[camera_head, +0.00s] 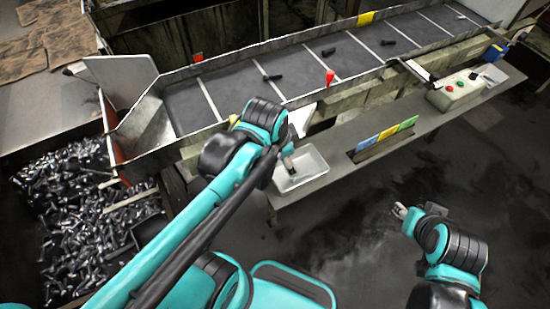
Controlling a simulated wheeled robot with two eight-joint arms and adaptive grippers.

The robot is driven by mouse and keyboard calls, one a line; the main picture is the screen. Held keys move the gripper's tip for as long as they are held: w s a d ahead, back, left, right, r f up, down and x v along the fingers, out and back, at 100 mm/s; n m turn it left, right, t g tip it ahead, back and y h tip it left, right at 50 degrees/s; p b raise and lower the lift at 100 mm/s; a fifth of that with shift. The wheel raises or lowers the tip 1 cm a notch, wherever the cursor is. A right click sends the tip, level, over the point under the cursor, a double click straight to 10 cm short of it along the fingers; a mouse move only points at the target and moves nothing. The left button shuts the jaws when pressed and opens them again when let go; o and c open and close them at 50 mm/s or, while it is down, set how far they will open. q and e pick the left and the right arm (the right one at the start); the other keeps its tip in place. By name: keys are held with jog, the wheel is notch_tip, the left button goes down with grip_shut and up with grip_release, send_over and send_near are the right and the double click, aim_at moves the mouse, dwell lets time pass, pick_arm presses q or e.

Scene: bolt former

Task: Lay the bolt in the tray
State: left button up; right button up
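The white tray (312,165) sits on the grey ledge beside the conveyor. My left gripper (289,165) points down over the tray's left part, and my arm hides some of the tray's rim. I cannot tell whether its fingers are open or whether they hold a bolt. Dark bolts lie apart on the conveyor belt: one bolt (272,77) nearest the arm, a second (328,51) and a third (388,42) farther right. My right gripper (400,210) is above the dark floor at right, away from the tray; its finger opening is too small to tell.
A large bin of loose bolts (75,205) is at the left, below the conveyor chute. A control box (455,91) with buttons and blue, green and yellow panels (386,134) are along the ledge. Floor at right is clear.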

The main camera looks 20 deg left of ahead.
pick_arm(q)
jog(key=s+n+t, duration=0.1)
jog(key=n, duration=0.2)
jog(key=s+a+n+t, duration=0.1)
jog(key=n, duration=0.2)
jog(key=s+n, duration=0.1)
jog(key=n, duration=0.2)
jog(key=shift+s+a+t, duration=0.15)
jog(key=shift+a+t, duration=0.05)
jog(key=shift+t, duration=0.2)
pick_arm(e)
jog(key=shift+w, duration=0.1)
pick_arm(q)
notch_tip(320, 180, down, 6)
jog(key=b, duration=0.6)
jog(key=shift+f, duration=0.2)
pick_arm(e)
notch_tip(320, 180, down, 6)
jog(key=shift+f, duration=0.2)
pick_arm(q)
jog(key=shift+c, duration=0.3)
pick_arm(e)
jog(key=shift+c, duration=0.3)
